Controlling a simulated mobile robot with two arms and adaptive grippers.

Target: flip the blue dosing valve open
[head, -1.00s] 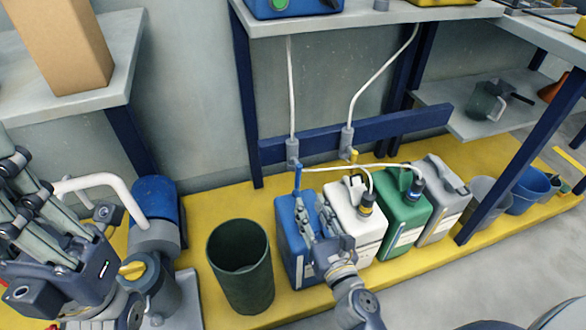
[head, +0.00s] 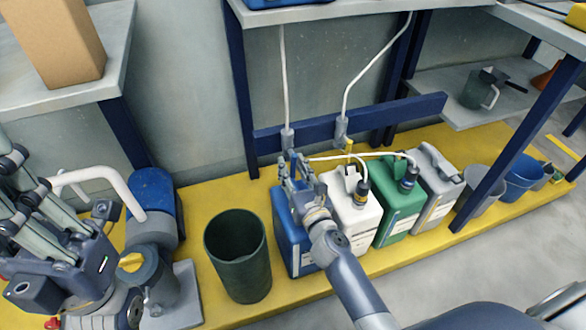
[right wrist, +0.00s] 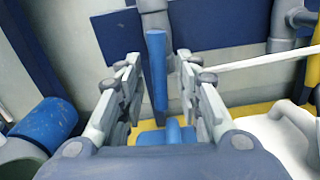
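The blue valve's handle (right wrist: 157,75) stands upright in the right wrist view, below a grey pipe fitting. My right gripper (right wrist: 157,64) is open, with one finger on each side of the handle and a visible gap on both sides. In the head view my right gripper (head: 292,168) is above the blue canister (head: 291,235) and hides most of the blue valve. The grey fitting (head: 288,138) above it shows on the blue rail. My left gripper (head: 35,205) is at the left edge, away from the valve; its finger spacing is unclear.
A yellow valve (head: 349,148) hangs to the right, above the white canister (head: 354,222). Green (head: 401,213) and grey (head: 436,193) canisters follow. A dark green bin (head: 239,262) stands left of the blue canister. White hoses cross just right of my right gripper.

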